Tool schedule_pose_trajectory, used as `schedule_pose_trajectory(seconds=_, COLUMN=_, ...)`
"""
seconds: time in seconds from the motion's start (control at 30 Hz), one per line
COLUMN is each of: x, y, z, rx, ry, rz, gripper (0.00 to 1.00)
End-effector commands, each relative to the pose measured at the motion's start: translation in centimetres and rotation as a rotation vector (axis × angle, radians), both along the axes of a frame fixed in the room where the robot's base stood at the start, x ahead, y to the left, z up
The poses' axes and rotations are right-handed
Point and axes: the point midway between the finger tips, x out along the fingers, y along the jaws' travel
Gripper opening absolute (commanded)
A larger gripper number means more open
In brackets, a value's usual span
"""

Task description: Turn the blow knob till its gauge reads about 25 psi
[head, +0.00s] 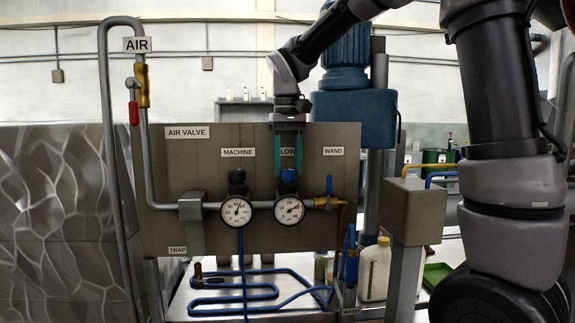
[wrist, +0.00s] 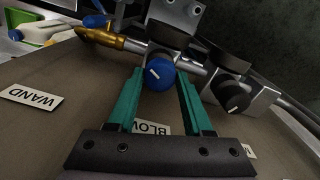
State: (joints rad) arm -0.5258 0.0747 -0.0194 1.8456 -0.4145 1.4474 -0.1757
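The blue blow knob (head: 288,176) sits on the right regulator under the partly covered BLOW label (head: 288,151). In the wrist view, the blue knob (wrist: 160,74) with a white mark lies between the fingertips (wrist: 162,78). The fingers are apart, with a gap visible on the right side; I cannot tell whether the left one touches.
The black machine knob (head: 237,178) and its gauge (head: 236,211) stand close on the left. A blue-handled valve (head: 329,188) is on the right. The brown panel (head: 215,160) lies behind. Blue hose (head: 240,289) and a white jug (head: 375,270) are below.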

Motion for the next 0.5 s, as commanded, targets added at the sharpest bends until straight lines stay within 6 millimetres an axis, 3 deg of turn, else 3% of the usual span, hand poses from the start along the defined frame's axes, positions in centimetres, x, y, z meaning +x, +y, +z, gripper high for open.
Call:
schedule_pose_trajectory(seconds=0.03, x=0.00, y=-0.01, z=0.01, rx=0.000, ry=0.000, rz=0.000, gripper=0.24)
schedule_pose_trajectory(seconds=0.1, x=0.00, y=-0.01, z=0.02, rx=0.000, ry=0.000, rz=0.000, gripper=0.00)
schedule_pose_trajectory(seconds=0.5, x=0.00, y=-0.01, z=0.04, rx=0.000, ry=0.000, rz=0.088, gripper=0.00)
